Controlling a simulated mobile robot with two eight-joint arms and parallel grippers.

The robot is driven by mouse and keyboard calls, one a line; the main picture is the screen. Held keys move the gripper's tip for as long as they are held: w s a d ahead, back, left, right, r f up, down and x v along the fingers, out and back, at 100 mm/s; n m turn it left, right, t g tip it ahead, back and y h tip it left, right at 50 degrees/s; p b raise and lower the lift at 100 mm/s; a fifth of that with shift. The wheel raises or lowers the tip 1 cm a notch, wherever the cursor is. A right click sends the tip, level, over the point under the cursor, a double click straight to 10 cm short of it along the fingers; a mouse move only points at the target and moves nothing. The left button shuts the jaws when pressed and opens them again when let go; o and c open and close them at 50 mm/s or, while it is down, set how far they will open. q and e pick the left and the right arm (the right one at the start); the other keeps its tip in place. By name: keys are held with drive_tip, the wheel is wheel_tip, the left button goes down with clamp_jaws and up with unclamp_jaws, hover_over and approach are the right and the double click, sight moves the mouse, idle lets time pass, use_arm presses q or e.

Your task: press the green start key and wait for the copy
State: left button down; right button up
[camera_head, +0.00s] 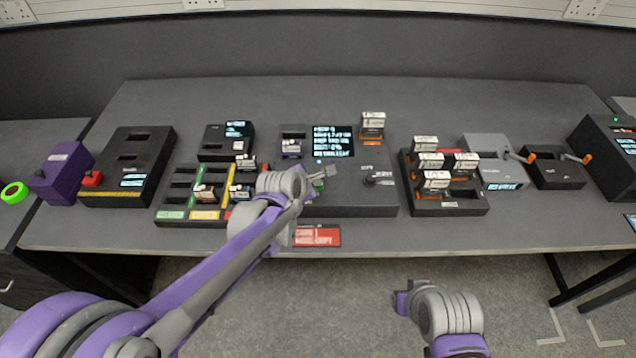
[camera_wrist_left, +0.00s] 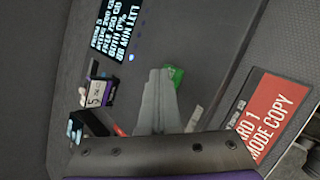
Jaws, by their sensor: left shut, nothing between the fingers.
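The copy station (camera_head: 350,203) is a dark box in the middle of the table with a lit screen (camera_head: 332,141). The green start key (camera_wrist_left: 176,74) shows right beside my left fingertips in the left wrist view. My left gripper (camera_head: 328,171) is shut and empty over the station, its tips (camera_wrist_left: 160,75) at the key; whether they touch it I cannot tell. My right gripper (camera_head: 403,300) hangs low before the table, its jaws unclear.
A red card (camera_head: 317,236) reading "MODE COPY" lies at the front edge. Card trays stand left (camera_head: 175,195) and right (camera_head: 452,206) of the station. A dark device (camera_head: 128,165), purple box (camera_head: 62,170) and grey unit (camera_head: 492,160) stand farther out. The table's back strip is clear.

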use_arm(q)
drive_tip(key=shift+r, duration=0.1)
idle(0.3)
drive_tip(key=shift+r+p, duration=0.6)
drive_tip(key=shift+r, duration=0.2)
drive_tip(key=shift+r+p, duration=1.5)
drive_tip(key=shift+r, duration=1.05)
drive_tip(key=shift+f, duration=0.1)
